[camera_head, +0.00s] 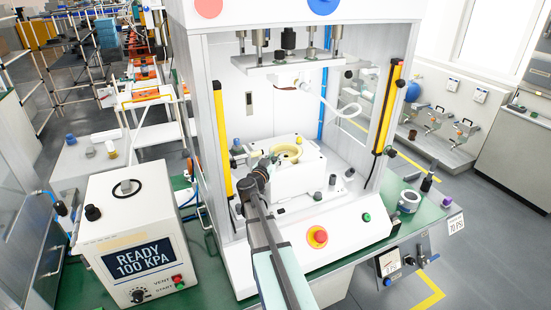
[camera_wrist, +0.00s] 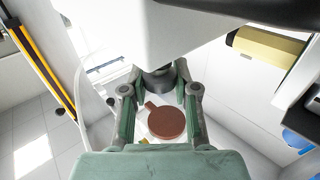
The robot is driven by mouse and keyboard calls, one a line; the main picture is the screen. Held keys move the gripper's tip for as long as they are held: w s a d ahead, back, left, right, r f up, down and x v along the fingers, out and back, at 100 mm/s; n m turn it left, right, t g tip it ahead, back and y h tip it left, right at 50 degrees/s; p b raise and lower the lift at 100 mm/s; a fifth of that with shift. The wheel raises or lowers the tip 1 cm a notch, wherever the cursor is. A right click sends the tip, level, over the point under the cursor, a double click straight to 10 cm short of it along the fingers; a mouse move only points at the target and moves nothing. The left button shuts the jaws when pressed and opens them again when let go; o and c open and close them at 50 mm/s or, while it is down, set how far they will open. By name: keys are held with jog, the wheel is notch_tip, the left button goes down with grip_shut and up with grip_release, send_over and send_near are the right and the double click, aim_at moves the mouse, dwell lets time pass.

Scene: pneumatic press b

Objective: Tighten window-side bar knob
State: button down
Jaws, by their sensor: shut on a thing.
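In the wrist view, my gripper (camera_wrist: 159,88) has its two green-padded fingers on either side of a dark round knob (camera_wrist: 158,80) under a white block. It is shut on this knob, though the exact contact is hard to see. In the head view, my arm reaches up from the bottom edge into the white press (camera_head: 208,120), and its dark end (camera_head: 262,172) is at the left of the white fixture block (camera_head: 300,178). The fingertips and the held knob cannot be made out there. I cannot tell which side's knob this is.
A brown disc with a tab (camera_wrist: 167,121) shows beyond the fingers. Yellow upright bars (camera_head: 222,140) flank the press opening. An upper plate (camera_head: 288,68) hangs above the fixture. A red button (camera_head: 318,236) is on the press front. A control box (camera_head: 135,235) reading READY 100 KPA stands left.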

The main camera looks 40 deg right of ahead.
aim_at(275, 158)
jog(key=shift+s+a+f, duration=0.1)
jog(key=shift+f, duration=0.05)
jog(key=c, duration=0.9)
grip_release()
jog(key=shift+a, duration=0.1)
jog(key=shift+o, duration=0.2)
notch_tip(275, 158, up, 10)
jog(key=shift+r, duration=0.1)
